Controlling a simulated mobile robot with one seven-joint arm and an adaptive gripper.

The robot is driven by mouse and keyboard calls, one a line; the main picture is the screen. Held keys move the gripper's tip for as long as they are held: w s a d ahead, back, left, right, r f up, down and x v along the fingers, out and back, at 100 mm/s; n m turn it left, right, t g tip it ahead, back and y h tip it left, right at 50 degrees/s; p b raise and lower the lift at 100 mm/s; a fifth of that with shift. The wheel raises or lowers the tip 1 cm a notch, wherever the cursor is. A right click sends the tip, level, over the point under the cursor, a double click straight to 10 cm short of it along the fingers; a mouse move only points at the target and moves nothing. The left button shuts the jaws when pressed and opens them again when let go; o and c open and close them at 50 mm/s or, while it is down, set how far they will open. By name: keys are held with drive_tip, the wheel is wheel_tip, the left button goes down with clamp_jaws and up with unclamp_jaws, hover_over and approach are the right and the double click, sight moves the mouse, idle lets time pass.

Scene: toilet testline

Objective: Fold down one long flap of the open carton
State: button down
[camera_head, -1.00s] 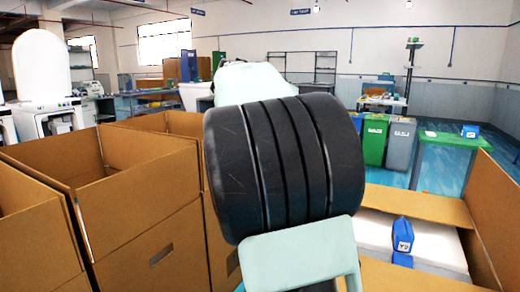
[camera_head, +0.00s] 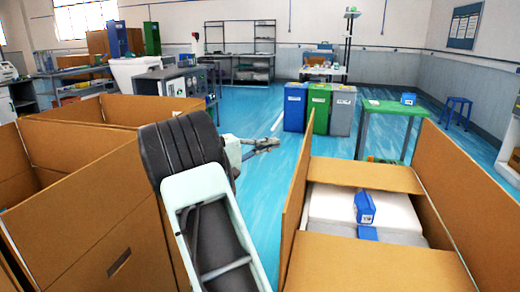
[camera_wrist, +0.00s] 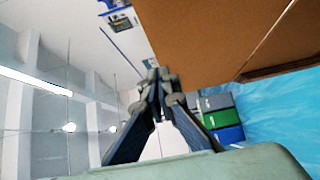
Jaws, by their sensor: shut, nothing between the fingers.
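The open carton stands at the right in the head view. Its short far flap (camera_head: 365,174) and short near flap (camera_head: 370,265) lie folded in. Its long left flap (camera_head: 296,205) and long right flap (camera_head: 470,215) stand up. Inside are a white item (camera_head: 390,212) and blue pieces (camera_head: 364,207). My gripper (camera_head: 276,143) is shut and empty, left of the long left flap and near its far end. The wrist view shows the closed fingertips (camera_wrist: 158,82) beside a brown cardboard panel (camera_wrist: 225,35). I cannot tell whether they touch.
Blue, green and grey bins (camera_head: 318,110) and a green table (camera_head: 395,108) stand beyond the carton. Blue floor (camera_head: 260,105) is clear between the cartons and the bins.

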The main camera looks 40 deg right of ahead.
drive_tip(key=s+d+b, duration=0.1)
drive_tip(key=s+d, duration=0.2)
drive_tip(key=d, duration=0.3)
drive_tip(key=shift+s, duration=0.25)
